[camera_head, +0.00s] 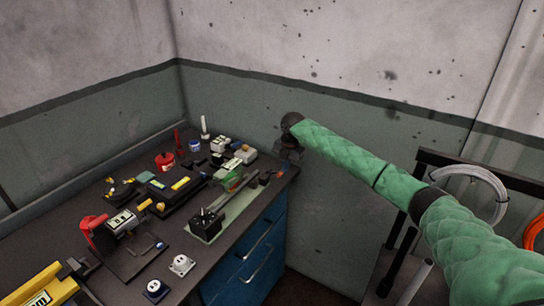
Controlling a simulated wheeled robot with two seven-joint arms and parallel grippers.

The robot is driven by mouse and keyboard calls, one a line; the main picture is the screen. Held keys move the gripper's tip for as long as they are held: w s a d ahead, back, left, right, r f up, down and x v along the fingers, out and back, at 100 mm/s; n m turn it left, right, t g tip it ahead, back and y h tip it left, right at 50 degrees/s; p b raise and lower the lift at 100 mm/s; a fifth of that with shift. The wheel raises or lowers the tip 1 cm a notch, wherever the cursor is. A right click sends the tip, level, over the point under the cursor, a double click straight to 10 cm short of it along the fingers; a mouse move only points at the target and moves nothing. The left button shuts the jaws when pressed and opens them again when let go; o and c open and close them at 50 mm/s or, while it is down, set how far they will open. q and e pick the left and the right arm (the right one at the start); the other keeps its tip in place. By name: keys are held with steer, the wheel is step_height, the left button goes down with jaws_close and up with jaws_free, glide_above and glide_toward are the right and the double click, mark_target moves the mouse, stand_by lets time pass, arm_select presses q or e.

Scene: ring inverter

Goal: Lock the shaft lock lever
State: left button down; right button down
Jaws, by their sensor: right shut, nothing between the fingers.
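My right arm, in a green quilted sleeve, reaches in from the right. Its dark right gripper (288,155) is at the far right corner of the workbench, pointing down. It is shut and holds nothing. To its left on the bench is a long device on a pale green plate (236,205), with a black block (206,226) at the near end and a green part (231,180) at the far end. The gripper is beyond the device's far end. I cannot make out which small part is the shaft lock lever. My left gripper is not in view.
The dark workbench (178,252) carries a red-handled unit (118,224), a black tray with yellow labels (172,189), two sockets, a red pot (165,161) and several small parts. Blue drawers (250,262) are below. A dark rack (480,168) with a hanging white coil stands right. Walls close the back.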

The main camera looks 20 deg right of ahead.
steer(key=shift+w+a+r, duration=0.2)
steer(key=shift+w+a, duration=0.2)
steer(key=shift+w, duration=0.05)
steer(key=shift+w+a+r, duration=0.1)
steer(key=shift+w+a, duration=0.05)
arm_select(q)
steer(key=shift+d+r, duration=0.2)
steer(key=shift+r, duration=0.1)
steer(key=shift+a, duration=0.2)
